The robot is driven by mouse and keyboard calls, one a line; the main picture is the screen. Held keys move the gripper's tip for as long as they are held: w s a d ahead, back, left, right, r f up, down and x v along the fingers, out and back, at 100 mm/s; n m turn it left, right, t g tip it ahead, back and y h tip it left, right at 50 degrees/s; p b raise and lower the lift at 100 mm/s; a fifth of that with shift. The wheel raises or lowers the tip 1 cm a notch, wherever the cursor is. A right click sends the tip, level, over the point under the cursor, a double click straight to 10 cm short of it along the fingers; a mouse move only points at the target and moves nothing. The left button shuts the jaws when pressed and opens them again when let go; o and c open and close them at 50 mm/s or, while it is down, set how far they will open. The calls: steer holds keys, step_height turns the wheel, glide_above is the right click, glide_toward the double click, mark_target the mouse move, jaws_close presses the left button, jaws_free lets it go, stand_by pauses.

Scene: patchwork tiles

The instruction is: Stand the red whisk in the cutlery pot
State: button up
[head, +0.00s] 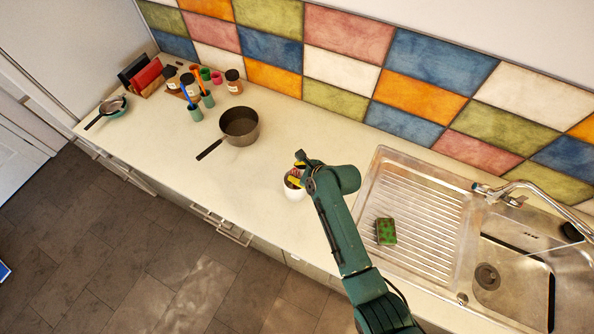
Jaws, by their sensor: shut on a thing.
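My gripper (296,178), with yellow parts on its fingers, is right above a white round pot (294,194) near the counter's front edge. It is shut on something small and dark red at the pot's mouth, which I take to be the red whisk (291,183). Most of it is hidden by the gripper and the pot, so I cannot tell how deep it sits or whether it is upright. Two teal cups stand farther left: one (195,114) holds a blue-handled tool, the other (208,100) an orange-handled one. I cannot tell for certain which container is the cutlery pot.
A dark saucepan (239,124) stands on the counter, its handle toward the front left. Jars (233,82), small cups and a rack (147,76) stand at the back left. A steel sink (500,262) with a green sponge (386,231) is at right. Counter between saucepan and white pot is clear.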

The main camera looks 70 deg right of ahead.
steer(key=o, duration=1)
steer(key=shift+r, duration=0.1)
steer(key=v, duration=1.2)
